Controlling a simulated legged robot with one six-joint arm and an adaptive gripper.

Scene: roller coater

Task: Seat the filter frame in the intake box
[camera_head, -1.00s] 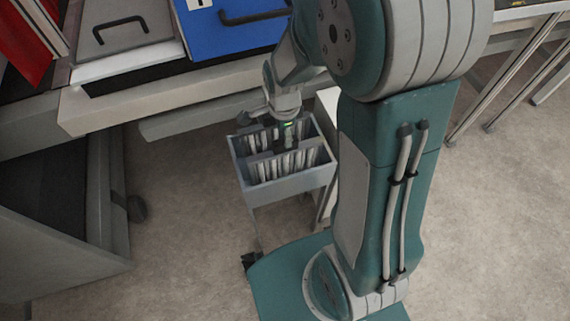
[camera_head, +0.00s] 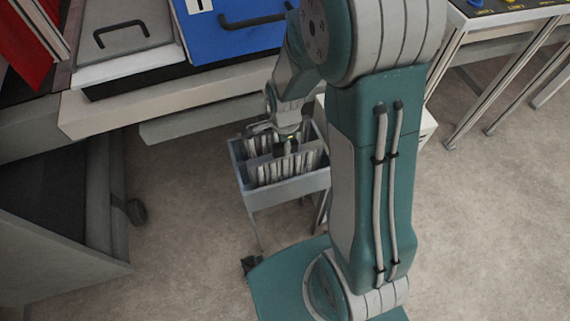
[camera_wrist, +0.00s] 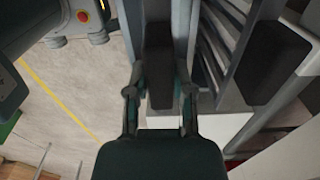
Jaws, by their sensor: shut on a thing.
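My gripper (camera_head: 287,140) is down at the open top of a grey box (camera_head: 285,190) that holds rows of pale pleated slats. In the wrist view my gripper (camera_wrist: 160,88) is shut, its two fingers on either side of a dark grip block (camera_wrist: 160,65) on a grey bar, seemingly the filter frame's handle. Most of that frame is hidden. A second dark block (camera_wrist: 272,62) stands to the right beside pale slats (camera_wrist: 222,45). I cannot tell for sure which thing is the intake box.
A grey-white bench edge (camera_head: 170,105) runs behind the grey box. A dark grey cabinet (camera_head: 50,240) stands at left. Floor (camera_head: 185,230) between is clear.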

